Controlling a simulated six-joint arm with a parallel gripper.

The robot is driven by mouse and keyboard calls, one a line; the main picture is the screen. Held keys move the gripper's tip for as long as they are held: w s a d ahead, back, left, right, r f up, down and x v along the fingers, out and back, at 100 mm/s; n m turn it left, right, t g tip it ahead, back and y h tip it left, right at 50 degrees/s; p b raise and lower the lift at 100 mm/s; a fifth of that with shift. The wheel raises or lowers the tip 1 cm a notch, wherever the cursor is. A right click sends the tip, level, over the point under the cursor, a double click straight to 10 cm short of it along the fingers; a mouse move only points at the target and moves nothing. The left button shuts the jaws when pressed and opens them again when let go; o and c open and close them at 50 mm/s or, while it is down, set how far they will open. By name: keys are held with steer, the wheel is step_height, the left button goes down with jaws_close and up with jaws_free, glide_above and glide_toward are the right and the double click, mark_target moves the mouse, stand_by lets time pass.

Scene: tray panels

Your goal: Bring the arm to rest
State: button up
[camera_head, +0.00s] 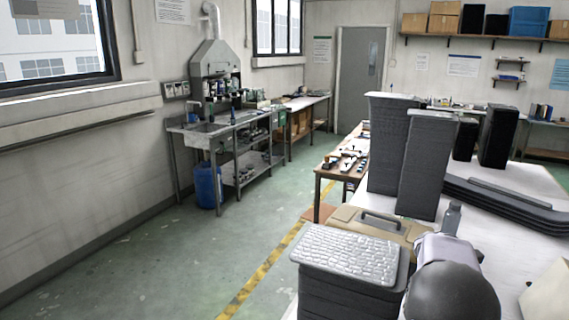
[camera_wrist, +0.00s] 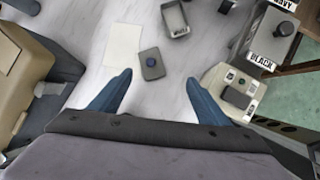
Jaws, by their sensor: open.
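My gripper (camera_wrist: 160,79) shows in the wrist view with its two blue fingers spread apart. Nothing is between the fingertips. A small dark grey box with a blue round top (camera_wrist: 152,63) lies on the white table just beyond and between the tips, apart from them. In the head view, part of my arm (camera_head: 452,292) shows at the bottom right as a dark dome with a pale link behind it. I cannot make out the gripper's fingers there.
Beside my arm stand a stack of dark panels with a pale ribbed top (camera_head: 345,253) and a beige case (camera_head: 375,228). Tall grey stacks (camera_head: 427,165) stand behind. The wrist view shows a white sheet (camera_wrist: 122,46), a small metal tray (camera_wrist: 176,20) and a button box (camera_wrist: 235,94).

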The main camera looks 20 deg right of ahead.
steer(key=s+a+r+m+h, duration=0.1)
steer(key=s+a+r+m, duration=0.15)
steer(key=r+m, duration=0.25)
steer(key=w+a+m+p, duration=0.15)
steer(key=a+m, duration=0.35)
steer(key=a, duration=0.6)
steer(key=s+a+f+m+y, duration=0.1)
steer(key=s+a+f+y, duration=0.1)
steer(key=a, duration=0.7)
steer(key=s+a+f+y, duration=0.2)
steer(key=a+f, duration=0.3)
steer(key=a, duration=0.5)
steer(key=s+a+f+m+y, duration=0.1)
steer(key=s+a+f+y, duration=0.1)
steer(key=a, duration=0.8)
steer(key=shift+f+m+t+y, duration=0.3)
steer(key=shift+f, duration=0.35)
